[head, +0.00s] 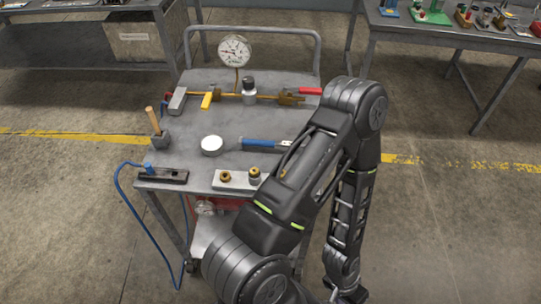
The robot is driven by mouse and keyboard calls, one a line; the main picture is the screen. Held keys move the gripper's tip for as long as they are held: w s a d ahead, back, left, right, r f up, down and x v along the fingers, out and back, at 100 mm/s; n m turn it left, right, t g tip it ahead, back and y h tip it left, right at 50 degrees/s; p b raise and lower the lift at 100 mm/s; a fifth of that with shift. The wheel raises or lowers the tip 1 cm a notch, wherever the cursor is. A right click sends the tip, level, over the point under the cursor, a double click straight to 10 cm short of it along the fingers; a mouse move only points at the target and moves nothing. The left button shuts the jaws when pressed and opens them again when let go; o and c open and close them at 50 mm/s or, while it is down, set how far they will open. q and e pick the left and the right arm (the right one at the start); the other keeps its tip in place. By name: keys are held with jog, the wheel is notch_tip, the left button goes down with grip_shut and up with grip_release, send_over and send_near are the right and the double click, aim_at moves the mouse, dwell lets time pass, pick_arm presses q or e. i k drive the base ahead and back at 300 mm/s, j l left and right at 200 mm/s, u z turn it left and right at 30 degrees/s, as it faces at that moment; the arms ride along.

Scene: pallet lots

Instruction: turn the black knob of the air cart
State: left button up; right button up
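The air cart (205,78) is a grey metal cart with a pipe line across its top. A black knob (248,81) sits upright on a silver regulator body (249,97) on that line. A round white gauge (234,51) stands behind it. A yellow lever (211,100) is on the line at left, and a red handle (311,91) at its right end. One of my arms, seemingly the right, rises in front of the cart's right side and bends back down. Its gripper is not visible at the bottom edge. My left gripper is not in view. Nothing touches the knob.
On the cart top lie a blue-handled tool (262,143), a white disc (212,145), a wooden-handled brush or tool (153,121) and a plate with brass fittings (226,183). A blue hose (125,201) hangs at left. Tables stand behind.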

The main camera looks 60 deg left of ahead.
aim_at(248, 83)
jog(key=u, duration=2.1)
